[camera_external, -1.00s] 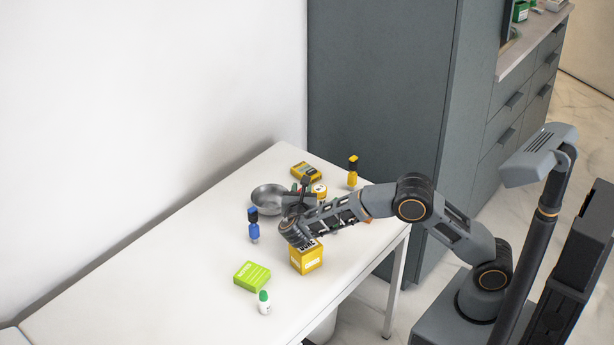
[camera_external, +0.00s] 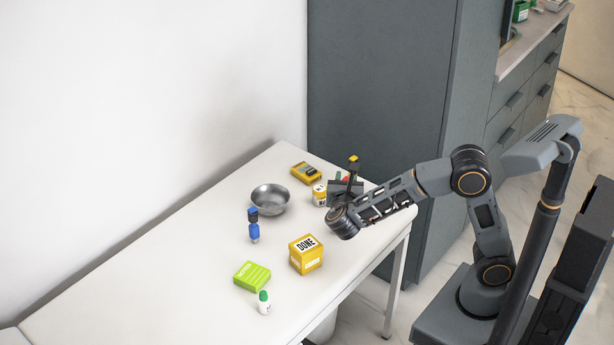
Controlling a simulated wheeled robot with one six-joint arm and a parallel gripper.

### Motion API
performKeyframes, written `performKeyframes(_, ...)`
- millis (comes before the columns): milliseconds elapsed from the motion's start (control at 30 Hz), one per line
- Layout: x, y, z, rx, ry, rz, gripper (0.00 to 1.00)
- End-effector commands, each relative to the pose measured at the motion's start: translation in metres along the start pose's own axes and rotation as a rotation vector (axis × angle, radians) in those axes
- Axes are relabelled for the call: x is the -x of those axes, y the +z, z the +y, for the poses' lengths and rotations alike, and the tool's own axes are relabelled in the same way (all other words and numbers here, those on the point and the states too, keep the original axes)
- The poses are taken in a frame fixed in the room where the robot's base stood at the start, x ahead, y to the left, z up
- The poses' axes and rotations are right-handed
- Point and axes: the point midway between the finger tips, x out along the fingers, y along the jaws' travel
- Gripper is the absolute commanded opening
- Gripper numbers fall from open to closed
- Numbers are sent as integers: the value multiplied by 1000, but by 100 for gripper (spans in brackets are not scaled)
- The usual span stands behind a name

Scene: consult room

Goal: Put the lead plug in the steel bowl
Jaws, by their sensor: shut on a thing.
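The steel bowl (camera_external: 285,203) stands open near the back of the white table, and its visible inside looks empty. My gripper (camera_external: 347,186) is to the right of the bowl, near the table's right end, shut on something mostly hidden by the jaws. Small red and green patches show at the jaws. A yellow-and-black upright piece (camera_external: 353,159) shows just above and behind them; I cannot tell whether it is held. A blue upright piece (camera_external: 253,229) stands in front of the bowl. I cannot tell which piece is the lead plug.
A yellow-and-white jar (camera_external: 319,194) stands between bowl and gripper, with a yellow meter-like box (camera_external: 306,173) behind. A yellow cube box (camera_external: 306,256), a green box (camera_external: 252,276) and a white bottle with green cap (camera_external: 264,304) are nearer. The table's (camera_external: 150,290) left part is clear.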

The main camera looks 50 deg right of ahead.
Motion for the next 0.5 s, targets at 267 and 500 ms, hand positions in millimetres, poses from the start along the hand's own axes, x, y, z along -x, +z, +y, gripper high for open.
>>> performKeyframes(267,0,0,0,0,0,0,0)
performKeyframes(500,-12,2,24,4,54,0,0)
